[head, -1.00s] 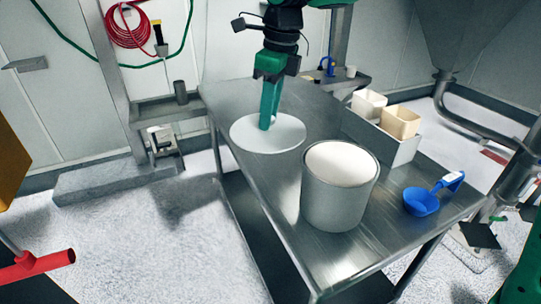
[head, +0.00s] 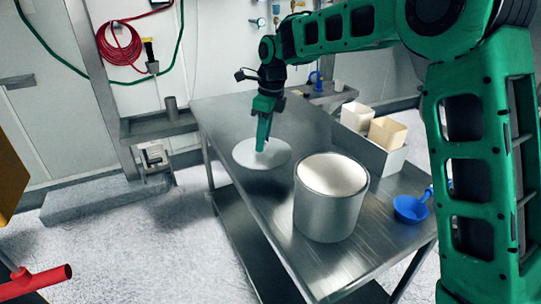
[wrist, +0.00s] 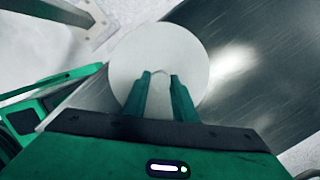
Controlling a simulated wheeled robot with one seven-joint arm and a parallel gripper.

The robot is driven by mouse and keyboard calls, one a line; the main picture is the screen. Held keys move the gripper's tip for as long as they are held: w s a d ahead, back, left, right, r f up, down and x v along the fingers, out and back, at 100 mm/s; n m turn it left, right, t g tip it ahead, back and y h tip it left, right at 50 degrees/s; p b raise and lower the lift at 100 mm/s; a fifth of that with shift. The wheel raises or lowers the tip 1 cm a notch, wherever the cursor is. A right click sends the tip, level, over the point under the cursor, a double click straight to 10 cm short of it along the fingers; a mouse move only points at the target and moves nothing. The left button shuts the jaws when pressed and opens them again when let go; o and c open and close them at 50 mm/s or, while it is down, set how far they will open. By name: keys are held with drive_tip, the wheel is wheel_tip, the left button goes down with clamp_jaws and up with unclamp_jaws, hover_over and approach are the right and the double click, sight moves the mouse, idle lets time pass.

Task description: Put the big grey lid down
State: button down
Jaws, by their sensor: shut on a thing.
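The big grey lid (head: 246,152) is a round, flat disc at the left edge of the metal table (head: 225,118), behind and left of the large metal bucket. It looks level; whether it touches the table top is hard to tell. My gripper (head: 262,148) points down at the lid's middle and is shut on its handle, which the fingers mostly hide in the head view. In the wrist view the lid (wrist: 135,55) lies under my gripper (wrist: 159,78), with a small curved handle between the fingertips.
The large metal bucket (head: 325,215) holds white powder and stands near the table's front. A metal box (head: 385,160) with cream containers (head: 386,132) and a blue scoop (head: 410,208) are to the right. The table's far left part is clear.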

sight(276, 145)
drive_tip(key=w+d+f, duration=0.1)
drive_tip(key=d, duration=0.1)
drive_tip(key=w+d+f, duration=0.2)
drive_tip(key=shift+w, duration=0.15)
drive_tip(key=shift+f, duration=2)
drive_tip(key=c, duration=1.4)
unclamp_jaws()
drive_tip(key=shift+f, duration=0.1)
drive_tip(key=shift+c, duration=0.2)
drive_tip(key=r, duration=0.4)
drive_tip(key=d+r, duration=0.1)
drive_tip(key=r, duration=0.7)
drive_tip(key=shift+s+d+r, duration=0.1)
drive_tip(key=shift+s+d, duration=0.15)
drive_tip(key=shift+s, duration=0.05)
